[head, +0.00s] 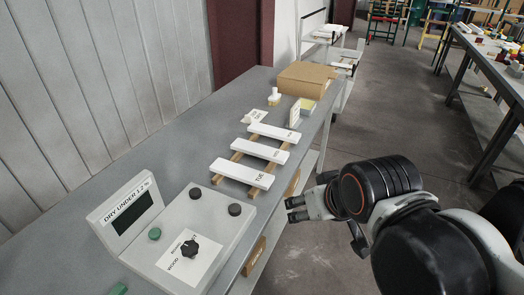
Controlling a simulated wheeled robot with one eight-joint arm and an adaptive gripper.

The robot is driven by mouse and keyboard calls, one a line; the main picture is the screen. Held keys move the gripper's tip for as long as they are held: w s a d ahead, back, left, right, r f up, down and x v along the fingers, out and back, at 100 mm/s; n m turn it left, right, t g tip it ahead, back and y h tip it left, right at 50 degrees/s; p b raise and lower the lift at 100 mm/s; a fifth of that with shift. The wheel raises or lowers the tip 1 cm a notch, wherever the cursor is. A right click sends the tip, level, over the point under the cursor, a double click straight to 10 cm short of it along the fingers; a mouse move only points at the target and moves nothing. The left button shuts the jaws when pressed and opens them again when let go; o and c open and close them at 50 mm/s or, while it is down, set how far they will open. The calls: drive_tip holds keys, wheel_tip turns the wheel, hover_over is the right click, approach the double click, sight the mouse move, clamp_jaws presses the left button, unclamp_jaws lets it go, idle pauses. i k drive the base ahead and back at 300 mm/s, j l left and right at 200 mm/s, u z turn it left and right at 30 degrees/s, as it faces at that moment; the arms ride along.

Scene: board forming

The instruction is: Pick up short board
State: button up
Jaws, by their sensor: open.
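Three white boards lie side by side across two wooden rails (224,184) on the grey bench: a near board (240,173) marked TUE, a middle board (258,151) and a far board (273,132). The far two have small lettering I cannot read. The near board looks largest, but it is closest, so I cannot tell which is the short one. My gripper (291,209) is open and empty, off the bench's right edge, to the right of and a little nearer than the near board. It touches no board.
The wall borders the left; the aisle floor (400,130) is clear.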

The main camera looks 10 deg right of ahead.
sight(273, 155)
drive_tip(key=i+l+u, duration=0.15)
drive_tip(key=u, duration=0.3)
drive_tip(key=l+u, duration=0.3)
drive_tip(key=u, duration=0.2)
drive_tip(key=i+l+u, duration=0.1)
drive_tip(key=l+u, duration=0.55)
drive_tip(key=l, duration=1.2)
